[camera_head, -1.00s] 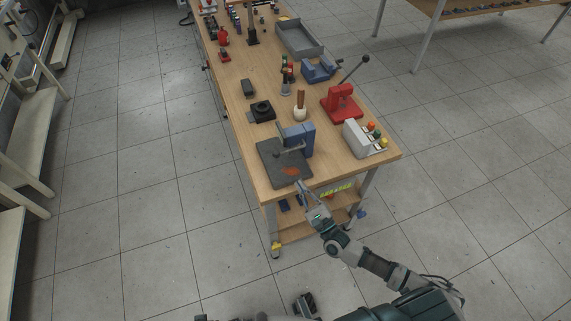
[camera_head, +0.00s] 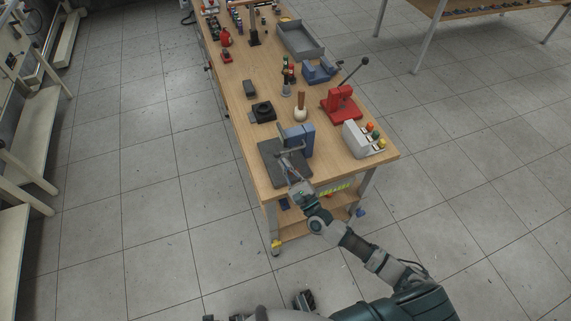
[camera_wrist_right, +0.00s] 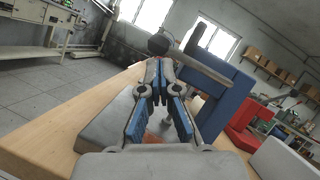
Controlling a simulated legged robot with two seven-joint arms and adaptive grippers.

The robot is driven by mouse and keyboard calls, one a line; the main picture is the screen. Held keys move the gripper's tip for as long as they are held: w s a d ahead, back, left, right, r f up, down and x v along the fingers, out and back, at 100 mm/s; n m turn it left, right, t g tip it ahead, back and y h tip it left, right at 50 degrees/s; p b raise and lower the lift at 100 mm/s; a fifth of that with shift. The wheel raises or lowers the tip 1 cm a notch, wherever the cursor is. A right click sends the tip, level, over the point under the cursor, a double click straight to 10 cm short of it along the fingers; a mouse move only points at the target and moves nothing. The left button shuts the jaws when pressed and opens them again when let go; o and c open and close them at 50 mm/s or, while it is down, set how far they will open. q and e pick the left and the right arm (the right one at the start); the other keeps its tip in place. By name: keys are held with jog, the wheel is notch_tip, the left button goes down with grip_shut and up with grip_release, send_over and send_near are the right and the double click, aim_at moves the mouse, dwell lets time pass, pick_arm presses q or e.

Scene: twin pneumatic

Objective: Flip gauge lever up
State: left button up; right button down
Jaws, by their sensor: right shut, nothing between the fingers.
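The gauge is a blue block (camera_head: 299,138) on a dark grey plate (camera_head: 270,174) at the table's near end. Its grey lever (camera_head: 285,153) juts from the block over the plate. In the right wrist view the lever (camera_wrist_right: 205,68) runs from the blue block (camera_wrist_right: 226,100) to a dark round knob (camera_wrist_right: 160,43). My right gripper (camera_head: 286,163) is shut and empty, over the plate beside the lever. Its fingertips (camera_wrist_right: 158,68) appear just below the knob; I cannot tell if they touch. A dark shape at the bottom may be my left gripper (camera_head: 305,299); its state is unclear.
A red lever press (camera_head: 341,104) and a white button box (camera_head: 358,138) stand right of the gauge. A wooden-handled tool (camera_head: 300,108) and a black block (camera_head: 263,111) stand behind it. The wooden table (camera_head: 235,110) has a bare left edge.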

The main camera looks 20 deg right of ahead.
aim_at(288, 151)
pick_arm(q)
jog(key=shift+w+r, duration=0.15)
jog(key=shift+r, duration=0.1)
pick_arm(e)
jog(key=shift+r+m+h, duration=0.2)
jog(key=shift+m+h, duration=0.1)
jog(key=shift+m, duration=0.2)
